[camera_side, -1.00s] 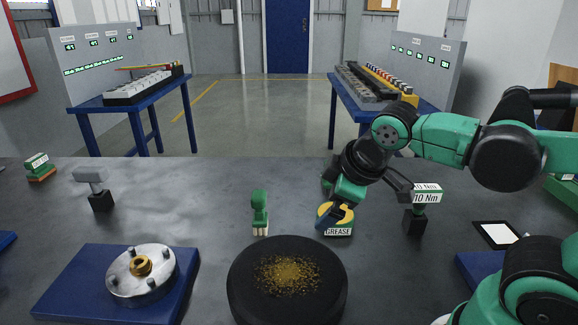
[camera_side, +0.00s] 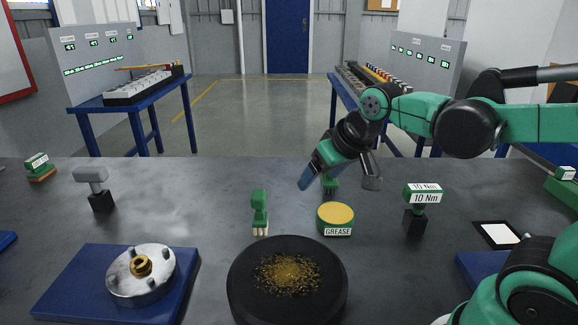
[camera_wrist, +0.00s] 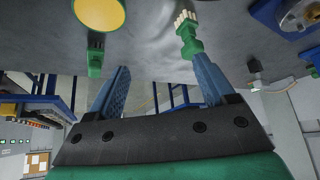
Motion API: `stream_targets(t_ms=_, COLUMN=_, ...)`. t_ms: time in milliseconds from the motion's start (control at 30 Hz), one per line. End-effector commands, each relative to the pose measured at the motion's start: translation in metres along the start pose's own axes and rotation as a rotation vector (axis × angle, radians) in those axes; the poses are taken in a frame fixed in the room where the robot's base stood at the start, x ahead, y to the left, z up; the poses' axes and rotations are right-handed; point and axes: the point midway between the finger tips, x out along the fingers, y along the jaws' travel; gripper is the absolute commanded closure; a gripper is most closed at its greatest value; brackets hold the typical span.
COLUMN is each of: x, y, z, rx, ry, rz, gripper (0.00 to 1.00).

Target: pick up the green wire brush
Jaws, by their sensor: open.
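The green wire brush (camera_side: 260,208) stands on the dark table left of the grease tin, its pale bristles at the bottom. It also shows in the wrist view (camera_wrist: 189,40), in front of the right-hand finger. My gripper (camera_side: 308,182) is open and empty, with blue fingers, above the table to the right of the brush and apart from it. In the wrist view my gripper (camera_wrist: 155,82) has its two fingers spread wide.
The yellow-topped grease tin (camera_side: 335,215) stands right of the brush, with another green tool (camera_side: 330,183) behind it. A round black pad (camera_side: 245,298) lies in front. A 10 Nm tool (camera_side: 415,215) stands farther right. A grey-headed hammer (camera_side: 95,185) and a metal flange (camera_side: 140,275) are at left.

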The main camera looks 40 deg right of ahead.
Motion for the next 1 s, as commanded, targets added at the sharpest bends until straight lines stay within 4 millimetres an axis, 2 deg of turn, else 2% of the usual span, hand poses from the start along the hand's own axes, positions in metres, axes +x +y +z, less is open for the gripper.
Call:
stream_targets(t_ms=33, x=0.006, y=0.011, z=-0.017, rx=0.048, ry=-0.016, rz=0.028, gripper=0.24)
stream_targets(t_ms=200, x=0.034, y=0.051, z=-0.058, rx=0.204, ry=-0.067, rz=0.114, gripper=0.24)
stream_targets(t_ms=400, x=0.081, y=0.108, z=-0.085, rx=0.386, ry=-0.121, rz=0.212, gripper=0.24)
stream_targets(t_ms=500, x=0.102, y=0.133, z=-0.089, rx=0.458, ry=-0.141, rz=0.252, gripper=0.24)
stream_targets(t_ms=633, x=0.120, y=0.154, z=-0.089, rx=0.519, ry=-0.157, rz=0.284, gripper=0.24)
stream_targets(t_ms=867, x=0.138, y=0.166, z=-0.085, rx=0.546, ry=-0.165, rz=0.299, gripper=0.24)
stream_targets(t_ms=1000, x=0.156, y=0.170, z=-0.081, rx=0.545, ry=-0.164, rz=0.298, gripper=0.24)
